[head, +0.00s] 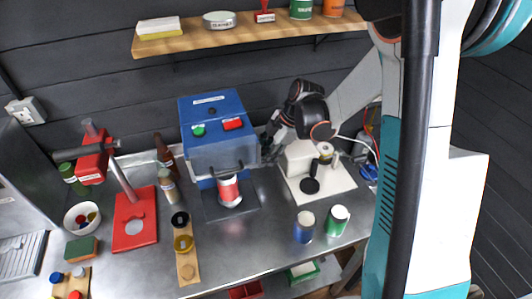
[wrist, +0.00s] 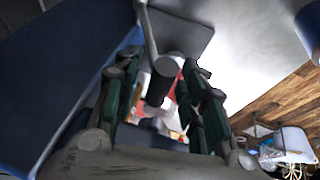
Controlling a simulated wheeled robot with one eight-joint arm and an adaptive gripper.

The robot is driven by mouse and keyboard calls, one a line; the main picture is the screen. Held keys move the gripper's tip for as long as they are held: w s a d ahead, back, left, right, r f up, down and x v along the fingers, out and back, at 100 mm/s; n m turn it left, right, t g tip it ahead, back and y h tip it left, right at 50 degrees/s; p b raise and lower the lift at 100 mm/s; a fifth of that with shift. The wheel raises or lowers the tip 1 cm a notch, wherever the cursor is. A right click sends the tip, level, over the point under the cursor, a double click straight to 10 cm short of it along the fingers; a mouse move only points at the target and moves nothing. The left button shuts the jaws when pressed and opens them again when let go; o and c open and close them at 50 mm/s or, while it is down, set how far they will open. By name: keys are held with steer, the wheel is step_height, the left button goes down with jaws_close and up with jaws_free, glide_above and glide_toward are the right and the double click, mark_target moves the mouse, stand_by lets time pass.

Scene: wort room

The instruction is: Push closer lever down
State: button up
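The blue closing machine (head: 212,122) stands at the back middle of the bench, with a red and white can (head: 229,190) under its front. A dark bar (head: 222,173) crosses its front just above the can. My gripper (head: 270,147) is at the machine's right side. In the wrist view, my gripper (wrist: 158,105) has its fingers spread. A grey rod with a round end (wrist: 166,66) and a dark grip (wrist: 157,89) show between or just beyond them, apparently the lever. I cannot tell whether the fingers touch it. The head view hides the lever's side mount.
A white device with a black handle (head: 311,185) stands right of the machine. Blue (head: 304,229) and green (head: 336,221) cans stand at the front right. A red stand (head: 134,222) and bottles (head: 168,186) are at the left. A wooden shelf (head: 240,33) hangs above.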

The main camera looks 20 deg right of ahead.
jaws_close()
steer(key=shift+s, duration=0.1)
